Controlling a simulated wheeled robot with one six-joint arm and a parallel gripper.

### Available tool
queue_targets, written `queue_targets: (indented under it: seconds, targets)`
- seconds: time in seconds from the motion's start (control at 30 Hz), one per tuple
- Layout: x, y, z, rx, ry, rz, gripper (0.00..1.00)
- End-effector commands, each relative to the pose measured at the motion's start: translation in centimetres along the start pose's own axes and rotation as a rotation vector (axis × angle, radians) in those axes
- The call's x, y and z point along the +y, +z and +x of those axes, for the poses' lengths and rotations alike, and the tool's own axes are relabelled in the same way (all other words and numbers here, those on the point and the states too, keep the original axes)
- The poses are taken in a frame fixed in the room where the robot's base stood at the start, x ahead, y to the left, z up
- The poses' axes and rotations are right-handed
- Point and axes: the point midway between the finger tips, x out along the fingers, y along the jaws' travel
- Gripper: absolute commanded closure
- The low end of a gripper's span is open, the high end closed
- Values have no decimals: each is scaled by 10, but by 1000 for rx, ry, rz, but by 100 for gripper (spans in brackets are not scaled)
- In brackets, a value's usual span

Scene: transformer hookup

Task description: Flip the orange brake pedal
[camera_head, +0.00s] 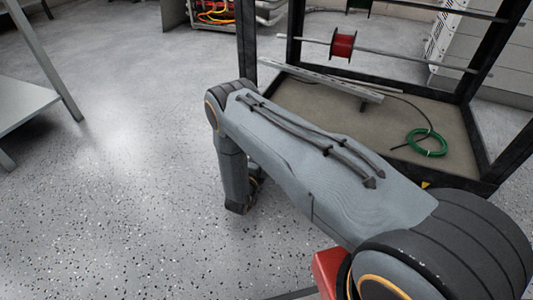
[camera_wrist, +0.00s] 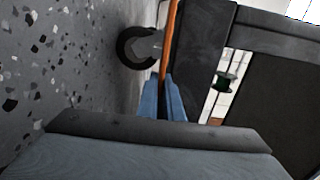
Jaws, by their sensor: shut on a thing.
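The orange brake pedal (camera_wrist: 171,38) shows in the wrist view as a thin orange strip running from the top edge down to my fingertips. It lies beside a dark caster wheel (camera_wrist: 135,47). My gripper (camera_wrist: 163,84) has its two blue fingers close together, shut on the lower end of the orange strip. In the head view my arm hides the pedal, and I cannot make out the fingers there.
A black-framed rack (camera_head: 480,185) stands at the right, with a red spool (camera_head: 343,44) on a rod and a green cable coil (camera_head: 426,143) on its base. A metal table (camera_head: 22,105) stands at the left. The speckled floor between is clear.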

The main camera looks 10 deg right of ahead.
Motion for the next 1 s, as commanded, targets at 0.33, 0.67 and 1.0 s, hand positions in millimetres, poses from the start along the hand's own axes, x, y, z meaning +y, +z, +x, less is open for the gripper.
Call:
queue_targets:
  seconds: [0.33,0.67,1.0]
  targets:
    - [-12,4,0,0,0,-248,100]
    - [-12,4,0,0,-1,-262,100]
    - [-12,4,0,0,0,-260,75]
